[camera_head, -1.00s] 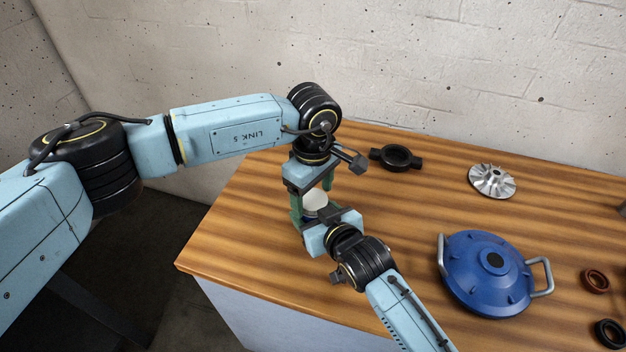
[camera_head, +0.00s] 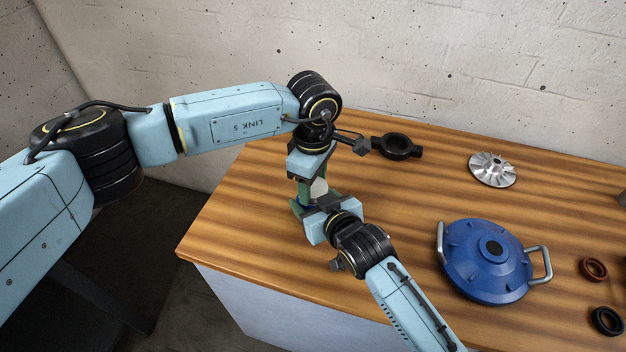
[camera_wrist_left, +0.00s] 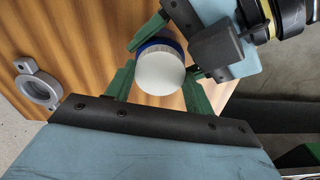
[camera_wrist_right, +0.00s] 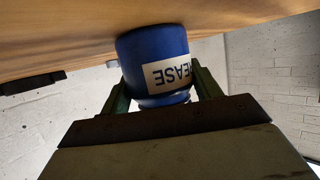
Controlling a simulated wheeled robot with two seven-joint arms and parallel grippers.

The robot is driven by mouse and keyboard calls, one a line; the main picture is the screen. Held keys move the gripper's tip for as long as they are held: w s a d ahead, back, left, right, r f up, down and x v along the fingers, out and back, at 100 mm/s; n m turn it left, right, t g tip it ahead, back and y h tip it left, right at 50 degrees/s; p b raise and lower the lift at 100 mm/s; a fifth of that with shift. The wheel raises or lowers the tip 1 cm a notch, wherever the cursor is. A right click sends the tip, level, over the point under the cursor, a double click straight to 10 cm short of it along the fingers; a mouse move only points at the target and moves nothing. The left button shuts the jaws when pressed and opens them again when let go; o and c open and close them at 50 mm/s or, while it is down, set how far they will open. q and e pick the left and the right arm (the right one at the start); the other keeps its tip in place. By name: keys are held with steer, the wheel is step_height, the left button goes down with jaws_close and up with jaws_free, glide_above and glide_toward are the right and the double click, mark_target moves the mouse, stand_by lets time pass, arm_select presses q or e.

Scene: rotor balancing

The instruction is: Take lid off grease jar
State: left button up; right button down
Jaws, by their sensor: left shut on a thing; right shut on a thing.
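The grease jar (camera_wrist_right: 150,50) is blue with a white GREASE label, and its base meets the tabletop in the right wrist view. My right gripper (camera_wrist_right: 162,88) is shut around it from the side. The white round lid (camera_wrist_left: 159,72) covers the jar's top in the left wrist view, with a blue rim of the jar (camera_wrist_left: 157,43) behind it. My left gripper (camera_wrist_left: 157,78) is shut on the lid from above, green fingers on either side. In the head view the lid (camera_head: 319,189) is partly hidden by the grippers. I cannot tell whether any gap separates lid and jar.
A black two-eared ring (camera_head: 397,147) and a silver bladed rotor (camera_head: 492,169) lie towards the back. A blue housing with two handles (camera_head: 487,262) sits front right, near brown (camera_head: 593,269) and black (camera_head: 607,320) rings. The middle of the wooden table (camera_head: 410,200) is clear.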

arm_select(q)
steer(key=shift+n, duration=0.4)
steer(key=o, duration=1.1)
steer(key=shift+c, duration=0.2)
